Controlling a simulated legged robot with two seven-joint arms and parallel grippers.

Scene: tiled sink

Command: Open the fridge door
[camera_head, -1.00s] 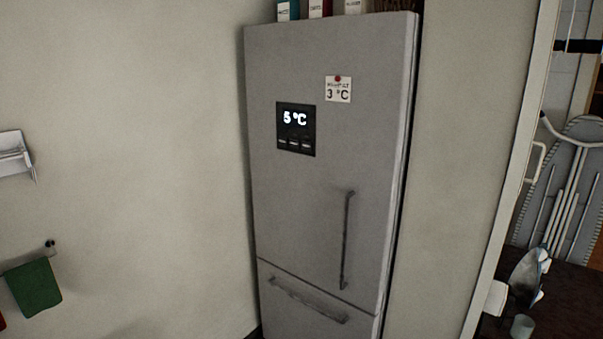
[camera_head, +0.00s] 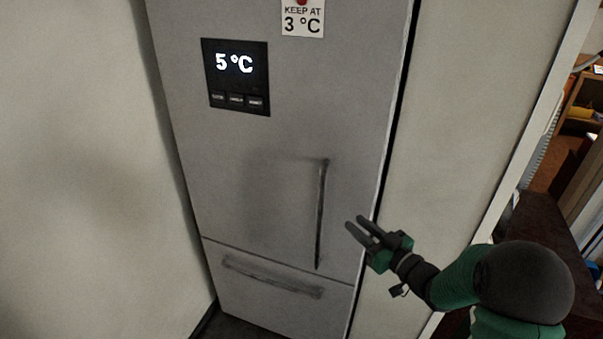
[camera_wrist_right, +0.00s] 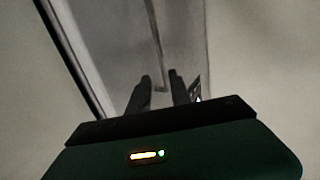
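The grey fridge (camera_head: 270,140) stands upright against the wall with its upper door shut. Its long vertical door handle (camera_head: 320,214) is on the right side of that door. The handle also shows in the right wrist view (camera_wrist_right: 156,45), beyond the fingers. My right gripper (camera_head: 354,223) is to the right of the handle's lower part and apart from it. In the right wrist view its two fingers (camera_wrist_right: 160,82) are spread with a gap between them and nothing held. My left gripper is not in view.
A lower drawer with a horizontal handle (camera_head: 272,280) is below the door. A display reading 5 °C (camera_head: 236,77) and a "keep at 3 °C" note (camera_head: 303,18) are on the door. Plain wall (camera_head: 80,150) lies to the left, a doorway to the right.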

